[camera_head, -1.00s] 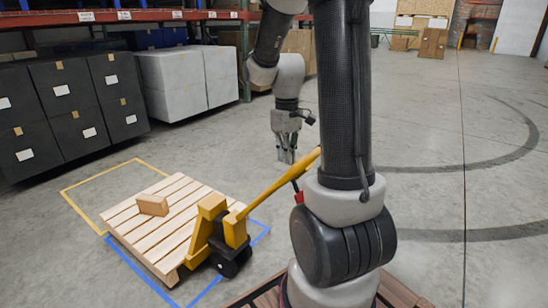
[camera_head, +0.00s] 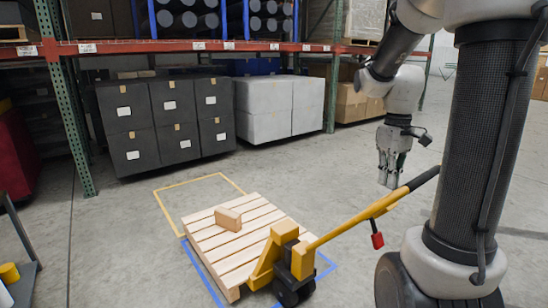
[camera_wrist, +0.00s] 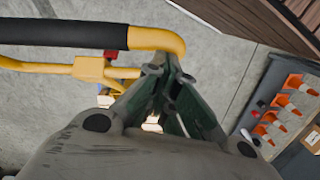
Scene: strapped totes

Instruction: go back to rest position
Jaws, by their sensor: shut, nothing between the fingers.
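My gripper (camera_head: 391,170) hangs pointing down from my arm in the head view, right of centre. It is in the air above and behind the pallet jack's handle as seen there. In the wrist view my gripper (camera_wrist: 168,75) has its fingers together at the tips, with nothing seen between them. The yellow handle bar (camera_wrist: 135,40) with its black grip passes just beyond the fingertips in that view. I cannot tell whether they touch.
A yellow pallet jack (camera_head: 285,262) stands at a wooden pallet (camera_head: 240,245) carrying a small wooden block (camera_head: 228,219). Black totes (camera_head: 160,120) and grey totes (camera_head: 278,108) stand under the shelving. Orange cones (camera_wrist: 290,100) show in the wrist view. Floor left of the pallet is clear.

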